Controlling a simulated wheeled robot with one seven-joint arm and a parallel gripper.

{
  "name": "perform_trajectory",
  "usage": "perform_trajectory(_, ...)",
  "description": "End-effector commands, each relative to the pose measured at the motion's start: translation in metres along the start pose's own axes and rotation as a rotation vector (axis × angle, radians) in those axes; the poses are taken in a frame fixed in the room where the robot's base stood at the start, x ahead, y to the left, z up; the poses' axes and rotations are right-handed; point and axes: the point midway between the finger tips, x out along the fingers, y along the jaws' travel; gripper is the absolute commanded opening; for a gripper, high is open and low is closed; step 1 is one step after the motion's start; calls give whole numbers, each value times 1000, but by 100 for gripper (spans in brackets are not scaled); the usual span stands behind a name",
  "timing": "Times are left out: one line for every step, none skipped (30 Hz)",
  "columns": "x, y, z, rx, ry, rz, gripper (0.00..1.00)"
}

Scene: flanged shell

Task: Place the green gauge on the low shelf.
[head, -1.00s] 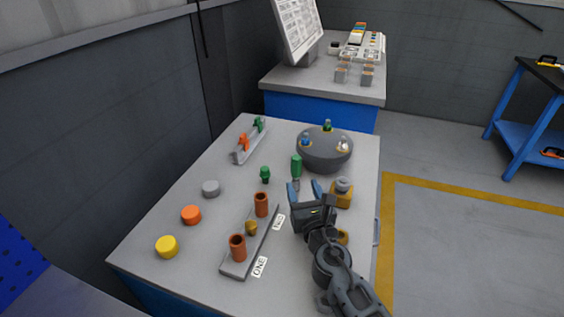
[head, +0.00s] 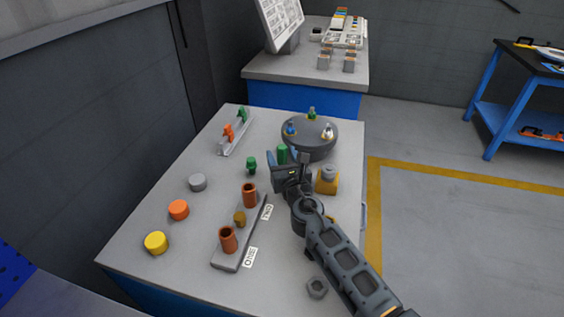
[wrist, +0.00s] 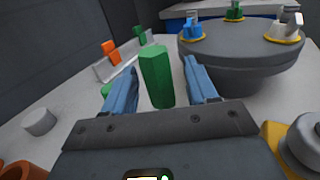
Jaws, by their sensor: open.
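A tall green faceted piece, which looks like the green gauge (head: 282,153), stands upright on the grey bench in front of the round grey turntable. In the wrist view the green gauge (wrist: 157,76) stands between my two blue fingers, with gaps on both sides. My gripper (head: 287,160) is open around it and holds nothing.
The turntable (head: 322,142) carries small blue, green and white pieces. A shorter green piece (head: 251,165) stands left of my gripper, and a yellow block (head: 327,184) with a grey knob stands right. A rail (head: 236,138) and a grey tray (head: 229,259) with brown cups are nearby.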

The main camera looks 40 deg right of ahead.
Motion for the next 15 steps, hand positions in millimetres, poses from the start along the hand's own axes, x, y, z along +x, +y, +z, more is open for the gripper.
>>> perform_trajectory(0, 0, 0, 0, 0, 0, 57)
perform_trajectory(0, 0, 0, 0, 0, 0, 57)
perform_trajectory(0, 0, 0, 0, 0, 0, 54)
perform_trajectory(0, 0, 0, 0, 0, 0, 51)
perform_trajectory(0, 0, 0, 0, 0, 0, 48)
perform_trajectory(0, 0, 0, 0, 0, 1, 44)
perform_trajectory(0, 0, 0, 0, 0, 1, 41)
perform_trajectory(0, 0, 0, 0, 0, 1, 38)
perform_trajectory(0, 0, 0, 0, 0, 1, 34)
perform_trajectory(0, 0, 0, 0, 0, 1, 32)
perform_trajectory(0, 0, 0, 0, 0, 1, 29)
perform_trajectory(0, 0, 0, 0, 0, 1, 25)
perform_trajectory(0, 0, 0, 0, 0, 1, 22)
perform_trajectory(0, 0, 0, 0, 0, 1, 19)
perform_trajectory(0, 0, 0, 0, 0, 1, 15)
